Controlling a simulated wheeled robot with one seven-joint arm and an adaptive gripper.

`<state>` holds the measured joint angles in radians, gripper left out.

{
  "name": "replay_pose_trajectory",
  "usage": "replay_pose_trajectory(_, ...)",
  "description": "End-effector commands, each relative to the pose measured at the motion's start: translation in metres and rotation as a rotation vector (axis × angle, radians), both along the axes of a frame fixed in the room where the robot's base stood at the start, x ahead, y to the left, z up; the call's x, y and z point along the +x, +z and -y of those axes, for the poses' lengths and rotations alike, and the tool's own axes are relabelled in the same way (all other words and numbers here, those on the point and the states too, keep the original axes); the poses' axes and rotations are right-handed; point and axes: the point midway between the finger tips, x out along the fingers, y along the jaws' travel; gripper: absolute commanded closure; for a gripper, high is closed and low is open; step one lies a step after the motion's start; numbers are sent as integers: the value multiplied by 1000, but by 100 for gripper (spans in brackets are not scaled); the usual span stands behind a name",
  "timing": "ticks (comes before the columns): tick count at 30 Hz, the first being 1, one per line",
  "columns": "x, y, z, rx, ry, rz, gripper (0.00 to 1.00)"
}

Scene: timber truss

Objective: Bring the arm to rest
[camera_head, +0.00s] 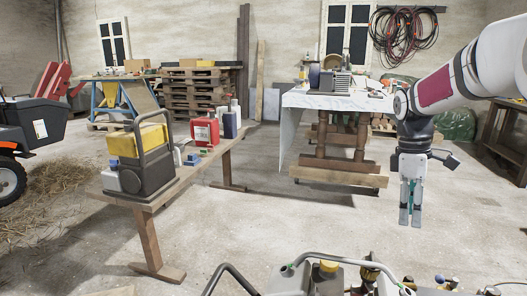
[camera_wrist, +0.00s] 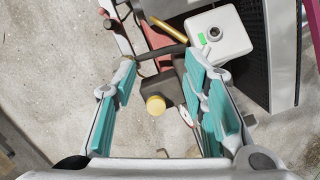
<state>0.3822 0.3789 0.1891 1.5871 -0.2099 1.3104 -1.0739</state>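My gripper (camera_head: 410,216) hangs from my arm at the right of the head view, pointing down in front of open concrete floor. In the wrist view its two teal-padded fingers (camera_wrist: 160,72) stand well apart. Nothing is held between them. A yellow round cap on a dark body shows beyond the fingers in the wrist view, apart from them. The arm is raised and bent, reaching in from the right edge of the head view.
A wooden bench (camera_head: 198,172) at left holds a black and yellow machine (camera_head: 145,160) and a red canister (camera_head: 205,132). A white-topped table (camera_head: 300,98) stands behind, left of my gripper. Pallets (camera_head: 190,92) are stacked farther back. The middle floor is clear.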

Motion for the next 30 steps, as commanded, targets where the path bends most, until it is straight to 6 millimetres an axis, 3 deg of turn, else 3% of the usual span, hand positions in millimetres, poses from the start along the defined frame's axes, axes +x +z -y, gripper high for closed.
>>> replay_pose_trajectory(1,-17,16,-14,-14,-37,15,61)
replay_pose_trajectory(6,-75,48,-51,-44,-191,58,61)
replay_pose_trajectory(13,-162,70,-91,-59,-409,118,61)
replay_pose_trajectory(21,-264,62,-125,-32,-665,179,61)
replay_pose_trajectory(30,-336,32,-144,17,-867,202,61)
